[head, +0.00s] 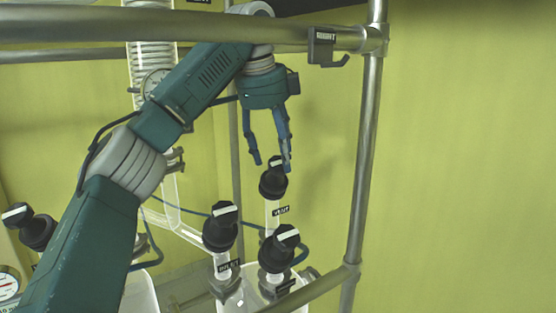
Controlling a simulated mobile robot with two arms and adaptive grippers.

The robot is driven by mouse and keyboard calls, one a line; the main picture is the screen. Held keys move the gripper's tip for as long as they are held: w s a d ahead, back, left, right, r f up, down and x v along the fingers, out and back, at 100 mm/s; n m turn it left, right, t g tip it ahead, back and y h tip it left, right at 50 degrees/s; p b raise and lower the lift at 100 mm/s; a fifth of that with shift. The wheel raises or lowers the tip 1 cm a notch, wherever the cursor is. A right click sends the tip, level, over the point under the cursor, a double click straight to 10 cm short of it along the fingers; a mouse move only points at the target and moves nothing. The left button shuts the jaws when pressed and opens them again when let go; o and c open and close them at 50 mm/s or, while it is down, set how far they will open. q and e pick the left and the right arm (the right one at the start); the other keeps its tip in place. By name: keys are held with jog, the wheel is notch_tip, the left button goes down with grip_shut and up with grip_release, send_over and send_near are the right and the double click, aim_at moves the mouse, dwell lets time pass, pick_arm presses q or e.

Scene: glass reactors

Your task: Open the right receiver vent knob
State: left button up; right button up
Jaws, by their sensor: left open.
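Several black knobs with white pointer bars stand on glass necks in the lower middle. The rear one (272,185) is directly below my left gripper and has a small black label on its neck, which looks like the vent label but is hard to read. My left gripper (270,163) points down, open, with its fingers at the top of this knob. One finger overlaps the knob's top edge; I cannot tell whether it touches. The fingers are not closed around it. My right gripper is not in view.
Two other black knobs, one at left (220,228) and one in front (279,250), stand close by. A metal frame post (364,160) rises at right, with a rail (200,28) across the top and a hook (322,48) on it. Blue tubing runs behind the knobs.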

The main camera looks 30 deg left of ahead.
pick_arm(q)
jog(key=shift+x, duration=0.95)
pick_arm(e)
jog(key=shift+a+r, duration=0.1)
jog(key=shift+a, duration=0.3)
pick_arm(q)
jog(key=shift+s, duration=0.1)
jog(key=c, duration=1.1)
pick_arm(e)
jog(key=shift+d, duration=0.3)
pick_arm(q)
jog(key=shift+n, duration=0.3)
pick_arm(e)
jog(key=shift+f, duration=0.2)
